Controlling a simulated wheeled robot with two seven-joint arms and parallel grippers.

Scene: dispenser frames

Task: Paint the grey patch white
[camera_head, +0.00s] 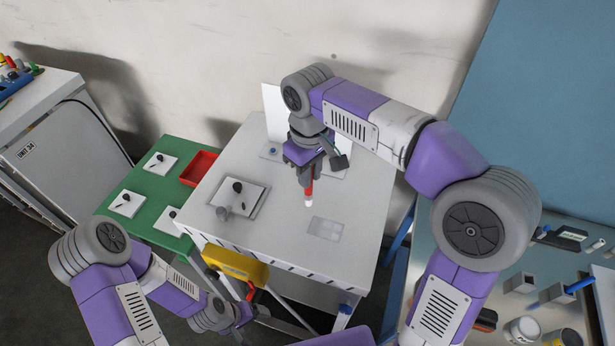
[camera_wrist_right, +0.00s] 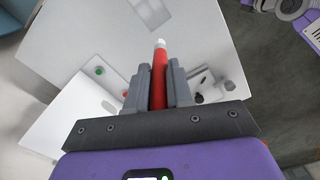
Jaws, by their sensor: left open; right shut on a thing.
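The grey patch (camera_head: 325,229) lies flat on the white table top (camera_head: 290,255), right of its middle. It shows uneven lighter and darker areas. It also appears at the top edge of the right wrist view (camera_wrist_right: 152,9), partly cut off. My right gripper (camera_head: 306,168) is shut on a red stick-shaped tool (camera_head: 309,187) with a white tip, pointing down. In the head view the tip is above and left of the patch; contact with the table cannot be told. My left gripper (camera_head: 250,313) is open, low at the table's front, partly hidden by its arm.
A tray plate (camera_head: 255,203) with a dark knob is left on the table. A white upright panel (camera_head: 273,108) stands at the back. A green table (camera_head: 150,185) with a red bin (camera_head: 199,167) adjoins on the left. A yellow part (camera_head: 236,264) is at the front edge.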

